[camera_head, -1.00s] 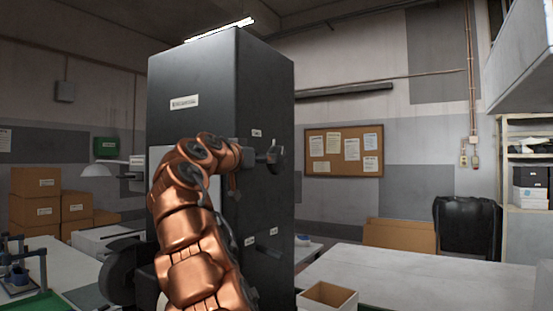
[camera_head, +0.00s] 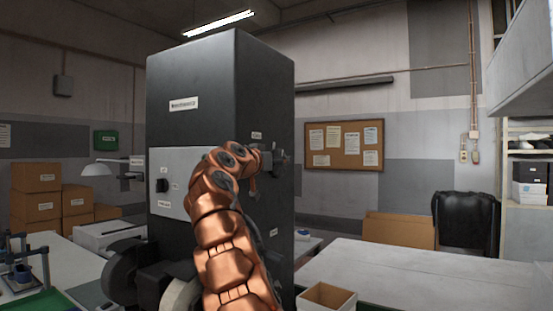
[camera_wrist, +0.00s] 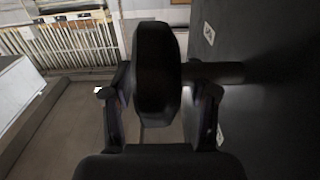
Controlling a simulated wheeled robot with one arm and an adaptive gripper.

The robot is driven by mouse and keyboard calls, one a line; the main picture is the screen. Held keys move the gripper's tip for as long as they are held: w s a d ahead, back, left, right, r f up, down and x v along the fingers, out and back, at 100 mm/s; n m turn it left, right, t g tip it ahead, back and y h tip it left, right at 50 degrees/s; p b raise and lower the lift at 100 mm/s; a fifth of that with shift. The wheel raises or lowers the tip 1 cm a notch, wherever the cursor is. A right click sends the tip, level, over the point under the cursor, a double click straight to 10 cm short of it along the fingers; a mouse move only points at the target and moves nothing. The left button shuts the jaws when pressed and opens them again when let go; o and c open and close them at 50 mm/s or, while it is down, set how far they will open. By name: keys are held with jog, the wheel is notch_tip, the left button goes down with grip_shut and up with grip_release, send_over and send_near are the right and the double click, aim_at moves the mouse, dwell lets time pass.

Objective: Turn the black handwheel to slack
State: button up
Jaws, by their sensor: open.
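The black handwheel (camera_wrist: 155,70) stands edge-on in the middle of the wrist view. Its short dark shaft runs right to the side of the tall dark cabinet (camera_wrist: 270,90). My gripper (camera_wrist: 158,103) is open, with one finger low on each side of the wheel's rim. I cannot tell whether either finger touches it. In the head view my gripper (camera_head: 270,161) is at the right side face of the cabinet (camera_head: 190,75) and hides most of the handwheel there. The wheel's face and any markings are hidden.
A grey panel with a black knob (camera_head: 162,185) is on the cabinet's front, left of my arm. A white table (camera_head: 430,275) with an open box (camera_head: 327,297) stands at the right. Cartons (camera_head: 36,190) are stacked at the left. The space right of the cabinet at wheel height looks clear.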

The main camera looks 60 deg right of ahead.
grip_shut()
jog(key=h+b, duration=0.1)
jog(key=b, duration=0.2)
jog(key=shift+f+b, duration=0.35)
jog(key=shift+f, duration=0.05)
jog(key=h+b, duration=0.1)
jog(key=b, duration=0.1)
jog(key=shift+a+r+b, duration=0.1)
jog(key=shift+b, duration=0.25)
jog(key=shift+h+b, duration=0.3)
jog(key=shift+h, duration=0.1)
jog(key=shift+r, duration=0.25)
grip_release()
